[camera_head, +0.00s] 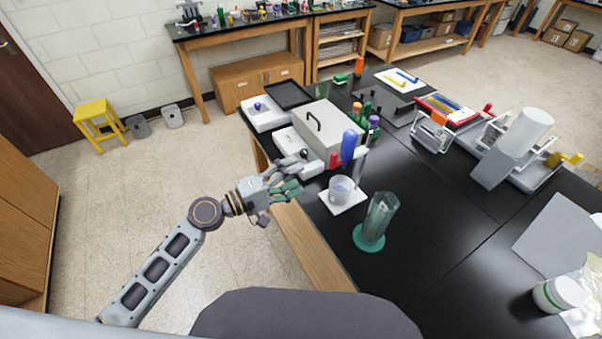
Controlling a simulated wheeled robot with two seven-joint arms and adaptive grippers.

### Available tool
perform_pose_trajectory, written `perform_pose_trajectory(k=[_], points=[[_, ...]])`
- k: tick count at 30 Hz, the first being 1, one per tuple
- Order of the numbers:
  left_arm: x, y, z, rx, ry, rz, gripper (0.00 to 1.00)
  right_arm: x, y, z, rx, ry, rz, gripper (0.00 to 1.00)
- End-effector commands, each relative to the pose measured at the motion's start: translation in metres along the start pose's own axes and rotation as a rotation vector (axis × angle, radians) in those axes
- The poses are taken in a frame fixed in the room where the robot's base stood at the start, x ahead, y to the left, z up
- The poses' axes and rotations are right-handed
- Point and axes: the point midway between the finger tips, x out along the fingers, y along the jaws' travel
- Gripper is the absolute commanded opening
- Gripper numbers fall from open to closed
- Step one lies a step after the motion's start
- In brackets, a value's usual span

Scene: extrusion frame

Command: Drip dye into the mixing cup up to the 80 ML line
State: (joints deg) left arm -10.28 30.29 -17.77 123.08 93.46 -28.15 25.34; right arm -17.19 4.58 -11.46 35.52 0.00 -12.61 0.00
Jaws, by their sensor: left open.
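The mixing cup (342,190) is a small clear beaker standing upright on a white square tile (356,205) near the table's left edge. Its markings and liquid level are too small to read. A blue bottle-like object (348,146), possibly the dye, stands upright behind the cup beside a red-topped item (333,160). My left gripper (298,177) is open beside the table's left edge, left of the cup and apart from it. No held object shows between its fingers. My right gripper is not in view.
A tall glass cylinder on a green base (369,238) stands right of the cup. A grey box (318,132) and white devices are behind. A white cylinder (526,131) on a grey block and wire racks stand at right. The black tabletop (430,225) between is clear.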

Motion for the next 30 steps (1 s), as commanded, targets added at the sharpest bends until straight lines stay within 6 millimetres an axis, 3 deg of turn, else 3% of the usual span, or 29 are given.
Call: perform_pose_trajectory(k=[8,30], points=[[-0.0099,0.0004,0.0004,0.001,-0.001,0.000,0.71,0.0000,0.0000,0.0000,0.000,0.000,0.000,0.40],[-0.0100,0.0004,0.0001,0.030,0.000,0.001,0.71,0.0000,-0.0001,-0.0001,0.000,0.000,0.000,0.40]])
